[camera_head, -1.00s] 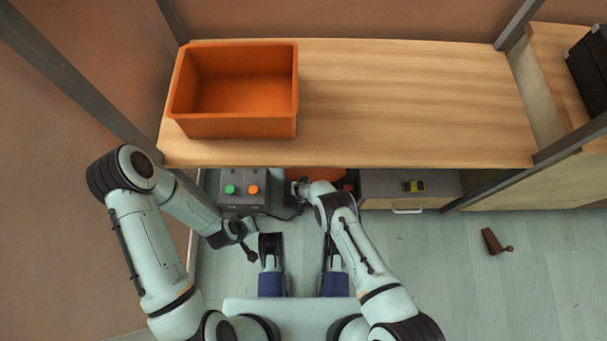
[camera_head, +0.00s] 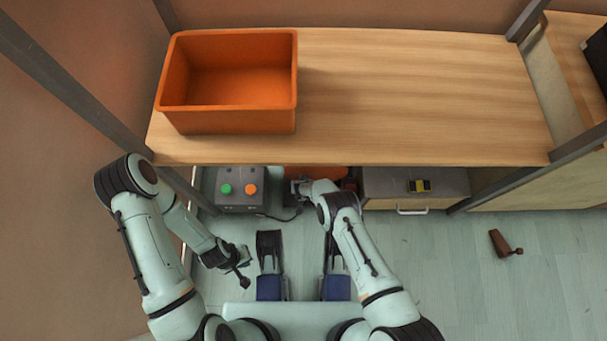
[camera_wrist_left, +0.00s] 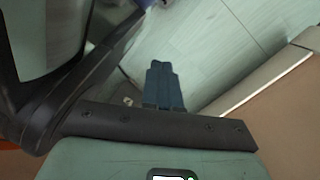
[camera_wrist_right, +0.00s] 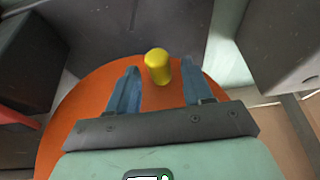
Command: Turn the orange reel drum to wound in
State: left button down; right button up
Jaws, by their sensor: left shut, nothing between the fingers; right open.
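The orange reel drum (camera_head: 316,172) sits low under the wooden worktop, mostly hidden by its front edge. In the right wrist view its round orange face (camera_wrist_right: 75,125) fills the middle, with a yellow knob (camera_wrist_right: 158,66) standing up from it. My right gripper (camera_head: 297,187) is at the drum; its open blue fingers (camera_wrist_right: 158,78) lie on either side of the knob, with gaps visible on both sides. My left gripper (camera_head: 244,264) is shut and empty, low over the floor at the left; its closed fingers (camera_wrist_left: 160,70) show in the left wrist view.
A grey box (camera_head: 240,190) with green and orange buttons stands left of the drum, its cable on the floor. A drawer cabinet (camera_head: 415,188) with a yellow-black item stands right. An orange bin (camera_head: 225,118) is on the worktop (camera_head: 420,100). A brown object (camera_head: 503,243) lies on open floor.

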grip_shut()
pick_arm(q)
jog(key=shift+w+r, duration=0.1)
jog(key=shift+w, duration=0.05)
